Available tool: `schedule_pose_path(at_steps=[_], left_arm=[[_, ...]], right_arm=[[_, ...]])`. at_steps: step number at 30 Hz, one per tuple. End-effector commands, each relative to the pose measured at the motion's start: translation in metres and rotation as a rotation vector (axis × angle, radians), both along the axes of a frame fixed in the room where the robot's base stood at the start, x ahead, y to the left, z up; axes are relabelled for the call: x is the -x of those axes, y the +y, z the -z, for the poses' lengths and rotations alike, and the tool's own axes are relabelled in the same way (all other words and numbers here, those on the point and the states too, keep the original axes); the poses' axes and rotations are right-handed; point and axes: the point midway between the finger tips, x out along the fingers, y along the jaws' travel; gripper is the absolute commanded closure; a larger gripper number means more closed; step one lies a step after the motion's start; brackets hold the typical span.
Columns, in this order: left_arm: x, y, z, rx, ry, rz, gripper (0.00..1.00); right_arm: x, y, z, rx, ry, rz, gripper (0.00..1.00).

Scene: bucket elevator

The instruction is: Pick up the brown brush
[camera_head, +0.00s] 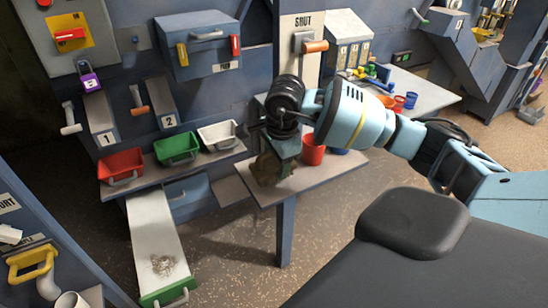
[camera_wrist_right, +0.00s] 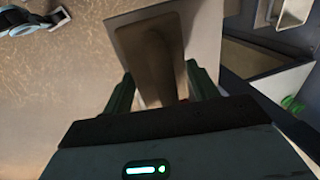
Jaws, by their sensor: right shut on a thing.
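The brown brush (camera_head: 268,168) is at the left end of the small grey shelf, just below my right gripper (camera_head: 284,150). In the right wrist view, the brush (camera_wrist_right: 152,50) shows as a flat brown body with a raised ridge along it. Its near end lies between the two dark green fingers of my right gripper (camera_wrist_right: 162,92), which is shut on it. I cannot tell whether the brush touches the shelf or is lifted. My right wrist hides part of it in the head view. My left gripper is not in view.
A red cup (camera_head: 313,150) stands on the grey shelf (camera_head: 300,184) right of the brush. Red (camera_head: 121,166), green (camera_head: 177,148) and white (camera_head: 217,136) bins sit on a ledge to the left. A grey chute (camera_head: 155,235) with a green end slopes down below them.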

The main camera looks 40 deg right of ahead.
Motion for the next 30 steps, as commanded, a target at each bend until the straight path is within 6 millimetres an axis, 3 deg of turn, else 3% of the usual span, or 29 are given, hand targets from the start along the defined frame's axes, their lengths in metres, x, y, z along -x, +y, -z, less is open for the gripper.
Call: schedule_pose_path(at_steps=[9, 15, 22, 30], left_arm=[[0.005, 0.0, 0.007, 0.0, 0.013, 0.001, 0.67], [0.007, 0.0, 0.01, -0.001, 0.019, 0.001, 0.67], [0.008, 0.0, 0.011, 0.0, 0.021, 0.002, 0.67], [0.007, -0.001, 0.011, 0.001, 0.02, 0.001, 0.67]], right_arm=[[0.059, 0.043, -0.007, 0.0, -0.002, -0.004, 0.68], [0.085, 0.063, -0.01, 0.001, -0.002, -0.001, 0.68], [0.101, 0.074, -0.012, -0.001, -0.002, 0.0, 0.68], [0.103, 0.076, -0.013, 0.0, -0.002, 0.002, 0.68]])
